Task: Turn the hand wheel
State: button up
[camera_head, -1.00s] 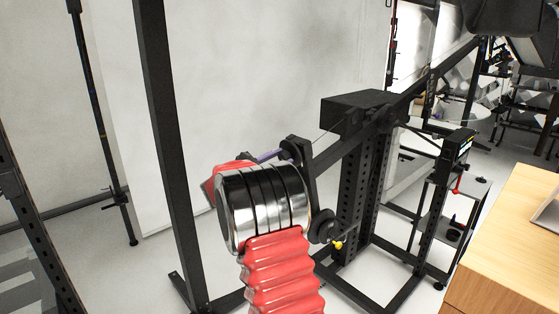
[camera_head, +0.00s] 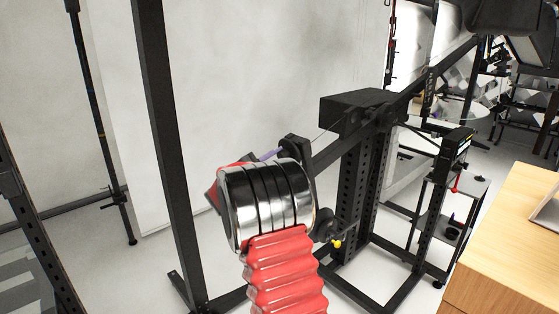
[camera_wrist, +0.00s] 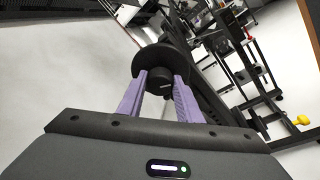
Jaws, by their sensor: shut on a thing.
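The hand wheel (camera_wrist: 163,60) is a black round disc with a dark hub, in the upper middle of the wrist view. My gripper (camera_wrist: 162,82) has two purple fingers, one on each side of the hub, and is shut on it. In the head view, my silver wrist and red sleeve cover most of the gripper. Only a bit of purple finger shows there beside the black wheel (camera_head: 297,149), which is seen nearly edge-on. Most of the wheel's face is hidden in that view.
A black frame (camera_head: 360,185) with perforated posts stands behind the wheel. A yellow knob (camera_head: 337,244) sits low on it, also in the wrist view (camera_wrist: 299,120). A dark upright post (camera_head: 170,160) stands left of my arm. A wooden table (camera_head: 510,235) is at right.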

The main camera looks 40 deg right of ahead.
jog(key=o, duration=1)
jog(key=shift+o, duration=0.2)
jog(key=v, duration=1.3)
jog(key=shift+a, duration=0.4)
jog(key=shift+f, duration=0.1)
